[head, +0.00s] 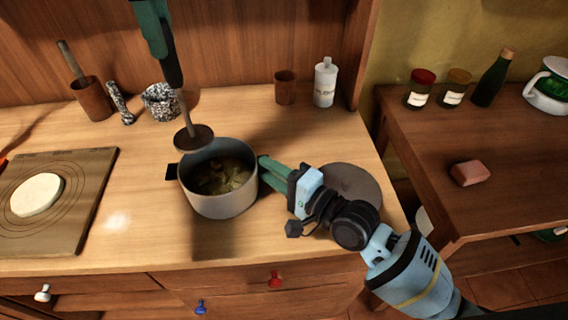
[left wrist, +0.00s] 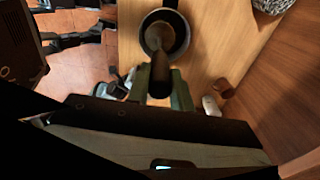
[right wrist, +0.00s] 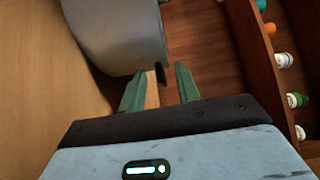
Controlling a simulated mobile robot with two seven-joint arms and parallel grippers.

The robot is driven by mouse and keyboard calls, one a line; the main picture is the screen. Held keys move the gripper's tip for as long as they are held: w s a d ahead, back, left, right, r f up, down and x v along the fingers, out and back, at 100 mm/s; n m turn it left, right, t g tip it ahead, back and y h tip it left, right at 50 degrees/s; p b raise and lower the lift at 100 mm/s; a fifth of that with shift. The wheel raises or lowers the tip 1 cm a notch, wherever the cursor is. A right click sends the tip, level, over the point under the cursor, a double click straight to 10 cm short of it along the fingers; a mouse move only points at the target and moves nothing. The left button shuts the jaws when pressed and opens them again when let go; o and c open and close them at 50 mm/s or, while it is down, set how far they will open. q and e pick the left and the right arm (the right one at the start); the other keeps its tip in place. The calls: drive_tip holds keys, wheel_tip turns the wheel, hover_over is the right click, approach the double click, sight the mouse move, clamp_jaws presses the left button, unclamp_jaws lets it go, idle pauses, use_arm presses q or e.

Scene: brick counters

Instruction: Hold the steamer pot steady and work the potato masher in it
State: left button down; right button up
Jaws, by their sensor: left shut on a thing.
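The grey steamer pot (head: 222,202) stands upright on the counter with chunky yellowish-green food (head: 222,178) inside. My left gripper (head: 170,62) is shut on the dark handle of the potato masher (head: 193,138). The masher hangs nearly upright, its round brown plate above the pot's back-left rim. In the left wrist view the masher handle (left wrist: 160,68) is between the fingers, with the pot (left wrist: 180,28) beyond. My right gripper (head: 266,168) is at the pot's right side. In the right wrist view its fingers (right wrist: 162,75) are apart, tips near the pot wall (right wrist: 118,35); the right handle is largely hidden.
A board (head: 75,220) with flat dough lies left. A round grey disc (head: 352,185) lies partly behind my right arm. Speckled mortar (head: 160,102), brown cup (head: 286,88) and white bottle (head: 325,84) stand at the back. A side table (head: 520,190) holds jars and a sponge-like block.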

drive_tip(key=shift+a, duration=0.15)
clamp_jaws()
idle(0.9)
